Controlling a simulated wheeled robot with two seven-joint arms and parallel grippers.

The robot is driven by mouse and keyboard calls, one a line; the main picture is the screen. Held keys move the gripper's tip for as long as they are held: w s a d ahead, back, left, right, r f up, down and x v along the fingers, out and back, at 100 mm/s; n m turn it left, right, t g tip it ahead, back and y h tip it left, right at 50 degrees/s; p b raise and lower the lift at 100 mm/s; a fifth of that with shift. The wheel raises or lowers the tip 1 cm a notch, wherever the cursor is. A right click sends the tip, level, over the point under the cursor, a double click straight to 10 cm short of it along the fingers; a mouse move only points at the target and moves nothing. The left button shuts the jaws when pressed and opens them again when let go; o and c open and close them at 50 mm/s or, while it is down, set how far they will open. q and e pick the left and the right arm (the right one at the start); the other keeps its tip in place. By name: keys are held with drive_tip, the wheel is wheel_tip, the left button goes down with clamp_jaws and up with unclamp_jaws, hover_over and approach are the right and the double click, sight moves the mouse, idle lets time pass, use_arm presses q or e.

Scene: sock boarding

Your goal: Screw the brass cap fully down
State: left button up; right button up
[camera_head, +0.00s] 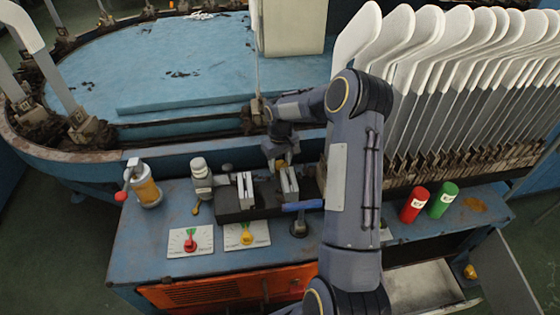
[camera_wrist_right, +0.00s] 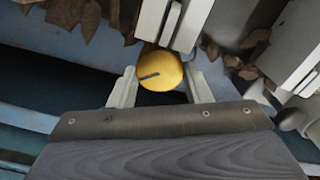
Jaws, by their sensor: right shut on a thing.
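The brass cap (camera_wrist_right: 165,66) is a round yellow disc with a dark slot in the right wrist view. It sits between the two fingers of my right gripper (camera_wrist_right: 160,84), which is shut on it. In the head view my right gripper (camera_head: 281,160) is at the back of the workbench, beside a block of grey vise jaws (camera_head: 289,186). Only a small bit of the cap (camera_head: 280,164) shows there, and what lies under it is hidden. My left gripper is not in view.
On the blue workbench (camera_head: 140,240) stand an amber oiler jar (camera_head: 147,190), a grey valve (camera_head: 201,178), two dial plates (camera_head: 190,241), and red (camera_head: 414,205) and green (camera_head: 442,200) cylinders. White sock boards (camera_head: 440,75) stand at right. The front left bench strip is clear.

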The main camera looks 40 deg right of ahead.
sight(281, 164)
drive_tip(key=m, duration=0.4)
drive_tip(key=shift+r+m+p, duration=0.1)
drive_tip(key=shift+m+p, duration=0.2)
drive_tip(key=shift+p, duration=0.1)
drive_tip(key=shift+d+m, duration=0.1)
drive_tip(key=shift+m, duration=1.4)
drive_tip(key=shift+p, duration=0.3)
drive_tip(key=o, duration=1)
wheel_tip(281, 164, up, 8)
drive_tip(key=shift+f+p, duration=0.15)
drive_tip(key=shift+p, duration=0.75)
drive_tip(key=shift+s+f, duration=0.1)
